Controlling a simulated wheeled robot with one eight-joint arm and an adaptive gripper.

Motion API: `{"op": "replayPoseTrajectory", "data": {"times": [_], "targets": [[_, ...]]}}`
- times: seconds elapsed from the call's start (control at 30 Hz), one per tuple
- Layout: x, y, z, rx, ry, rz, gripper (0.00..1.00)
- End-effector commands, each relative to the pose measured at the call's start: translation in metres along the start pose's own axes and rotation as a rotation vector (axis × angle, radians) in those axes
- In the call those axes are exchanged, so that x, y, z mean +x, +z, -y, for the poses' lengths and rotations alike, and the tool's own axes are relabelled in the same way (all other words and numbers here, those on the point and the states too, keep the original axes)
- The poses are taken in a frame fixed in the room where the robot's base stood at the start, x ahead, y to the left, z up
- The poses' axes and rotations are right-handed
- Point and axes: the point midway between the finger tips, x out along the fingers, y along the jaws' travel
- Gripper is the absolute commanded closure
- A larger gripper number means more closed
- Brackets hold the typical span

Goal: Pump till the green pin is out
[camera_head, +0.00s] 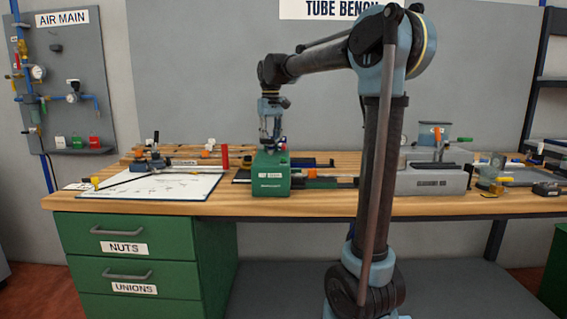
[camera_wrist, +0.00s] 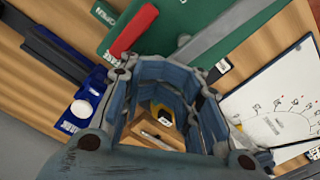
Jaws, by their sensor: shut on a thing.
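A green pump unit (camera_head: 270,180) with a white label stands near the front edge of the bench. My gripper (camera_head: 271,138) is right above it, pointing down. In the wrist view the green body (camera_wrist: 165,28) carries a red release lever (camera_wrist: 133,32). A grey lever (camera_wrist: 232,32) runs from the upper right to my blue fingers (camera_wrist: 163,100). The fingers are closed in around it, but the contact itself is hidden behind them. I cannot pick out the green pin in either view.
A white sheet (camera_head: 150,186) with drawings lies left of the pump unit. A red cylinder (camera_head: 225,157) stands just left of it. A grey block (camera_head: 432,180) stands to the right. A blue tray (camera_wrist: 88,105) with a white round piece shows in the wrist view.

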Motion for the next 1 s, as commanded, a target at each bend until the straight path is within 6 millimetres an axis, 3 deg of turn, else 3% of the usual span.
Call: {"op": "replayPoseTrajectory", "data": {"times": [0.37,1.0], "targets": [[-0.005,0.003,0.002,0.000,0.000,-0.001,1.00],[-0.056,0.002,0.001,0.000,0.001,-0.002,1.00]]}}
